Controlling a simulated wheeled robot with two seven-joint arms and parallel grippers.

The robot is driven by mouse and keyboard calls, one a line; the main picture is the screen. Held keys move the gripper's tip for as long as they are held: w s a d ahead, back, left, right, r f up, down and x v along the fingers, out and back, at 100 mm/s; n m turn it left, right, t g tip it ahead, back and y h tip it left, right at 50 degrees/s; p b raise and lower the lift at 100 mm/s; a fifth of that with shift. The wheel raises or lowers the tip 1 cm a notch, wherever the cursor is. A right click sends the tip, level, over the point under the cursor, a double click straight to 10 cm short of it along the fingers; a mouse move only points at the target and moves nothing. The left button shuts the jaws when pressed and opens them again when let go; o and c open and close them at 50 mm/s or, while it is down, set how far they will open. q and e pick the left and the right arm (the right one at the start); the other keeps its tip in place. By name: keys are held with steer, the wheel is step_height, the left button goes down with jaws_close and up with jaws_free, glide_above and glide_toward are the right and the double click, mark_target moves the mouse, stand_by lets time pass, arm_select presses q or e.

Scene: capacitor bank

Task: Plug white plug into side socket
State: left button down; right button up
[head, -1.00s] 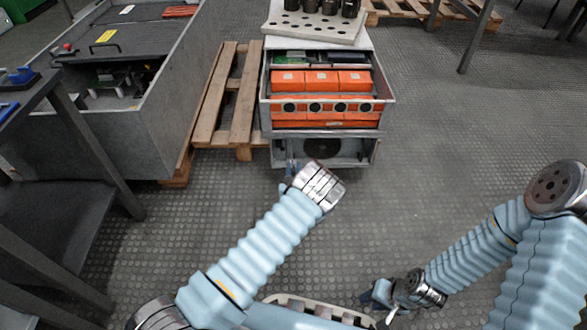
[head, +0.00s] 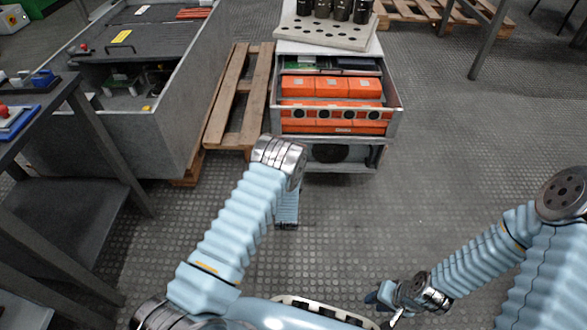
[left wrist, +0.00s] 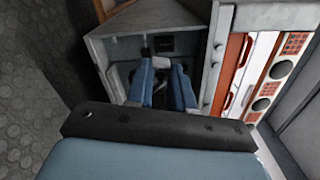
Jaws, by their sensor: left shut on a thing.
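In the left wrist view the two blue fingers of my left gripper (left wrist: 161,85) are shut on a small pale piece (left wrist: 160,63), which looks like the white plug; the fingers cover most of it. They point toward the open lower compartment of the cabinet (left wrist: 100,55). A dark block (left wrist: 180,42) sits inside that compartment; I cannot tell whether it is the side socket. In the head view my left wrist hides the fingertips, and only part of the left hand (head: 287,207) shows below it. My right gripper (head: 382,298) is low, far from the cabinet, its jaw unclear.
The cabinet holds orange capacitors (head: 330,88) in an open drawer above the compartment. A plate with dark cylinders (head: 325,30) is on top. A wooden pallet (head: 238,100) and a grey bin (head: 170,130) stand left. The floor (head: 440,150) to the right is clear.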

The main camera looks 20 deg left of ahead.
arm_select(q)
steer(key=n, duration=0.3)
steer(key=shift+s+a+r, duration=0.1)
steer(key=shift+a+r, duration=0.25)
steer(key=shift+a, duration=0.05)
steer(key=shift+b+x, duration=1.05)
steer(key=shift+x, duration=0.2)
steer(key=shift+w+a+b, duration=0.1)
steer(key=shift+w+b, duration=0.2)
steer(key=shift+w, duration=0.15)
